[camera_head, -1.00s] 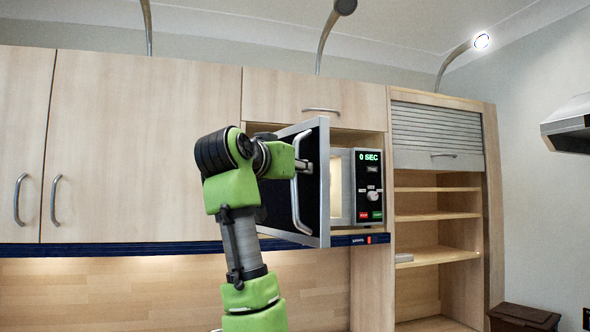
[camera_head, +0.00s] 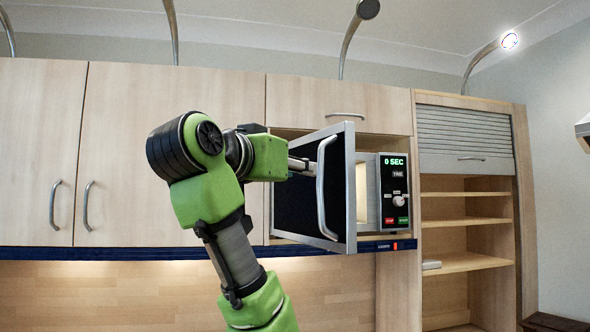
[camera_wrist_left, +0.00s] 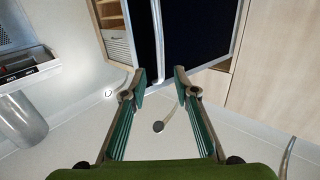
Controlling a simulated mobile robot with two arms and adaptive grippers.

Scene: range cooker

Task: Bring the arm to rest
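The microwave (camera_head: 397,190) sits in the upper cabinet niche, its display reading 0 SEC. Its dark door (camera_head: 345,150) stands open, swung out toward me, with a pale vertical handle (camera_head: 322,185). My left arm rises from below in the head view, with the left gripper (camera_head: 300,165) at the door, just left of the handle. In the left wrist view the left gripper (camera_wrist_left: 159,76) is open with nothing between its fingers; the handle (camera_wrist_left: 157,35) and dark door (camera_wrist_left: 205,35) lie beyond the fingertips. My right gripper is not in view.
Closed wooden cabinets (camera_head: 170,150) with metal handles are on the left. Open shelves (camera_head: 465,262) under a roller shutter (camera_head: 465,140) are on the right. Curved lamps (camera_head: 368,9) hang above. A blue rail (camera_head: 130,253) runs under the cabinets. A hood (camera_head: 583,130) is at the right edge.

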